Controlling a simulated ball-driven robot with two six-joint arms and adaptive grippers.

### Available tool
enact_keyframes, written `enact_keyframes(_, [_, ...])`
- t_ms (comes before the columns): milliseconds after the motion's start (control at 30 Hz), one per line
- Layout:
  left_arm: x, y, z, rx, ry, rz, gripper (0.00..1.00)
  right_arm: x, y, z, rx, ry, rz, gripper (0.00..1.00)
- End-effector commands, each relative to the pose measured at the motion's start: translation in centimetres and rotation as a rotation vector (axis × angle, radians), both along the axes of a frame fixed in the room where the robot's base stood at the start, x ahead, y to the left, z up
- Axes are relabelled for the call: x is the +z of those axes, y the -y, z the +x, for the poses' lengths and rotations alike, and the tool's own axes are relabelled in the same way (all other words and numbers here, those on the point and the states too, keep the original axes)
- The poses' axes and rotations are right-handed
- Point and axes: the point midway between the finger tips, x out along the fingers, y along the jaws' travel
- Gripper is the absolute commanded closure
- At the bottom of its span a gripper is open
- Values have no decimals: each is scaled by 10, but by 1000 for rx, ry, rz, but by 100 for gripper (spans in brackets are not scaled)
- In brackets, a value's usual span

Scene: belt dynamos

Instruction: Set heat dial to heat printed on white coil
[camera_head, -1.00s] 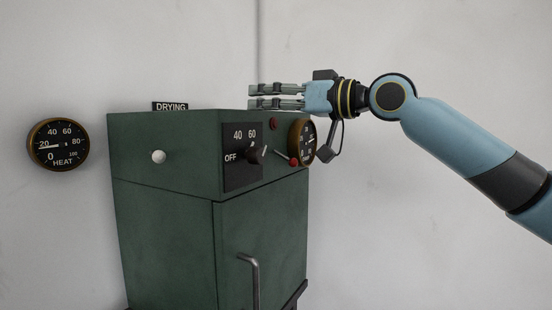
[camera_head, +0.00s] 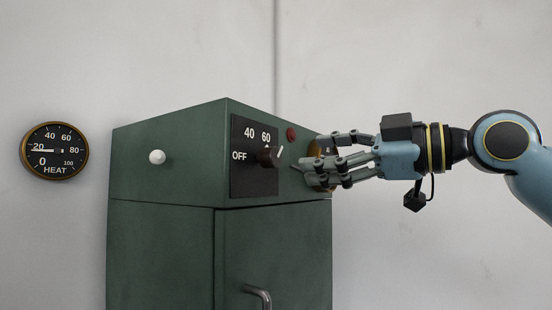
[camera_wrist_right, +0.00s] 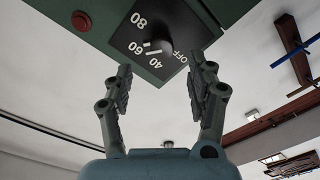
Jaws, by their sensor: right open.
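The heat dial's dark knob (camera_head: 268,156) sits on a black panel (camera_head: 252,182) marked OFF, 40 and 60, on the green cabinet's right face. The right wrist view shows the knob (camera_wrist_right: 161,48) and an 80 as well. My right gripper (camera_head: 318,160) is open, to the right of the knob and apart from it. In the right wrist view the knob lies ahead, between the spread fingers (camera_wrist_right: 162,72). No white coil shows. My left gripper is out of view.
A round HEAT gauge (camera_head: 54,151) hangs on the left wall, needle near 20. The cabinet (camera_head: 160,254) has a white knob (camera_head: 157,157), a door handle (camera_head: 258,293) and a red button (camera_head: 291,134). My fingers partly hide a second gauge. The wall at right is clear.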

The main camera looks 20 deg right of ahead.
Motion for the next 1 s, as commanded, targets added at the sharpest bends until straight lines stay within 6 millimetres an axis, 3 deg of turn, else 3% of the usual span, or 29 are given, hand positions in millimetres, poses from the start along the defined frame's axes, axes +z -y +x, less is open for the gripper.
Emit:
enact_keyframes(267, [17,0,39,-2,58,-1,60,3,-23,24,5,-1,9,43])
enact_keyframes(700, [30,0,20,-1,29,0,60,1,-56,65,3,-3,3,43])
enact_keyframes(1000, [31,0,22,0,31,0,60,0,-59,68,4,-2,-1,43])
